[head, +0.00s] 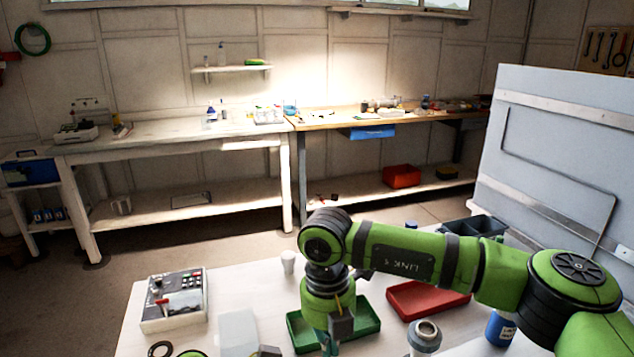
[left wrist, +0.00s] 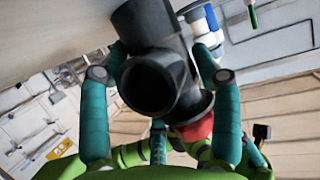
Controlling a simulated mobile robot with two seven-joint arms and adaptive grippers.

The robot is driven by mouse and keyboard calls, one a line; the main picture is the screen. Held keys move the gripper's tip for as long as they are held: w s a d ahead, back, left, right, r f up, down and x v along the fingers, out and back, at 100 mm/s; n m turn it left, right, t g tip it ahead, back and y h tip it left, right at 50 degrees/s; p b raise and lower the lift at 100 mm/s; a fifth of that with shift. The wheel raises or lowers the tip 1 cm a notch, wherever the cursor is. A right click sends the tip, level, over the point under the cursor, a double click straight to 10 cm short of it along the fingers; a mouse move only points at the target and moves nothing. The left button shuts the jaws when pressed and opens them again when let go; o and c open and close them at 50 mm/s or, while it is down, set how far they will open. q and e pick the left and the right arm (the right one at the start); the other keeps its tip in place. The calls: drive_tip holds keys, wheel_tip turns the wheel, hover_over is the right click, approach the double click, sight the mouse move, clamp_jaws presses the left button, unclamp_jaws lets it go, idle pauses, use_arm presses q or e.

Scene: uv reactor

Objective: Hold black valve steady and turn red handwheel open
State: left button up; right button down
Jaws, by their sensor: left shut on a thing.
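In the left wrist view the black valve (left wrist: 165,75) fills the middle, its round open end facing the camera. My left gripper (left wrist: 160,52) is shut on it, with teal fingers against both sides. A red part, likely the handwheel (left wrist: 195,130), shows just below and right of the valve and is mostly hidden. In the head view my right arm comes in from the right, and my right gripper (head: 330,346) points down at the bottom edge. Its fingers are mostly cut off, so its opening is unclear. The valve is not clearly visible in the head view.
The white table holds a control box (head: 172,300), a green tray (head: 370,318), a red tray (head: 410,305), a grey container (head: 425,336), a blue bottle (head: 500,328) and a white cup (head: 288,260). A pale panel (head: 560,150) stands at the right. Workbenches line the far wall.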

drive_tip(key=shift+s+f, duration=0.2)
drive_tip(key=shift+f, duration=0.35)
drive_tip(key=shift+w+a, duration=0.1)
drive_tip(key=shift+a, duration=0.25)
drive_tip(key=shift+w+a, duration=0.15)
drive_tip(key=shift+a, duration=0.75)
drive_tip(key=shift+a+f, duration=0.1)
drive_tip(key=shift+a, duration=0.2)
wheel_tip(320, 180, up, 6)
drive_tip(key=w, duration=0.1)
drive_tip(key=shift+r, duration=0.25)
idle(0.5)
